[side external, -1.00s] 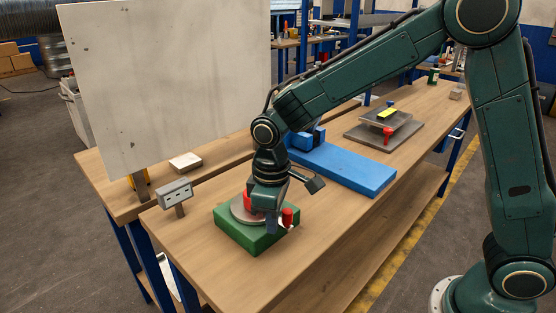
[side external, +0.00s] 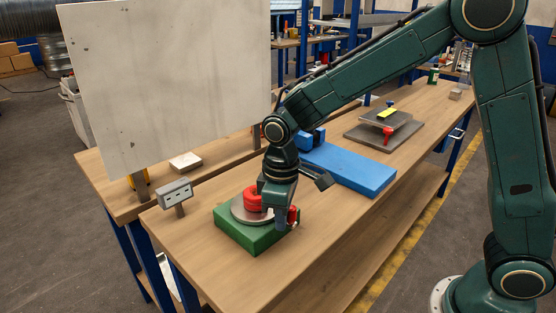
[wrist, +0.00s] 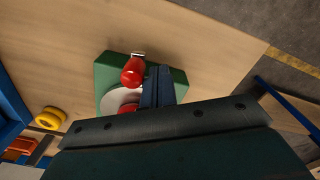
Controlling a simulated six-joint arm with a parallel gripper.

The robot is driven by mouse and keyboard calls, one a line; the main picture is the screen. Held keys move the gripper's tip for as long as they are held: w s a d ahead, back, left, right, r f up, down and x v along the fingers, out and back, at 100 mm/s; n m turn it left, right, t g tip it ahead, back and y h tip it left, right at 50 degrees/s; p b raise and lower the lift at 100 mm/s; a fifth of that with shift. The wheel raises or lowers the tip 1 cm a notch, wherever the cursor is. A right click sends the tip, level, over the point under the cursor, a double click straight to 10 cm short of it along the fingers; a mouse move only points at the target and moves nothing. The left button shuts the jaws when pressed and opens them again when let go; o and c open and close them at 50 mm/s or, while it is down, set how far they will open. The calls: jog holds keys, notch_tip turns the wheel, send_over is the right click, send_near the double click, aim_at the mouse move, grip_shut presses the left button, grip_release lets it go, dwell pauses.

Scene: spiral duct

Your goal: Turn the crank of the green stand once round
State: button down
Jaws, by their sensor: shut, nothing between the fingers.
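The green stand (side external: 237,236) sits on the near part of the wooden bench. On it lies a round grey disc (side external: 238,213) with a red hub (side external: 252,200). The upright red crank handle (side external: 293,214) is at the disc's right side, near the stand's right corner. My gripper (side external: 281,226) points down just beside the handle, and its fingers are shut and empty. In the wrist view the red handle (wrist: 133,71) stands left of the shut fingers (wrist: 157,88), very close; I cannot tell if they touch. My gripper hides part of the disc and the crank arm.
A blue slab (side external: 345,168) lies behind my gripper. A grey box with sockets (side external: 175,192) stands left of the stand. A white panel (side external: 170,85) rises behind it. A grey plate rig with a red knob (side external: 387,132) is further back. The bench front is clear.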

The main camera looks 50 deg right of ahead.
aim_at(294, 207)
jog(key=shift+d, duration=0.15)
jog(key=shift+d, duration=0.9)
jog(key=shift+w+d, duration=0.1)
jog(key=shift+d, duration=0.9)
jog(key=shift+w+d, duration=0.3)
jog(key=shift+d, duration=0.6)
jog(key=shift+w+d, duration=0.1)
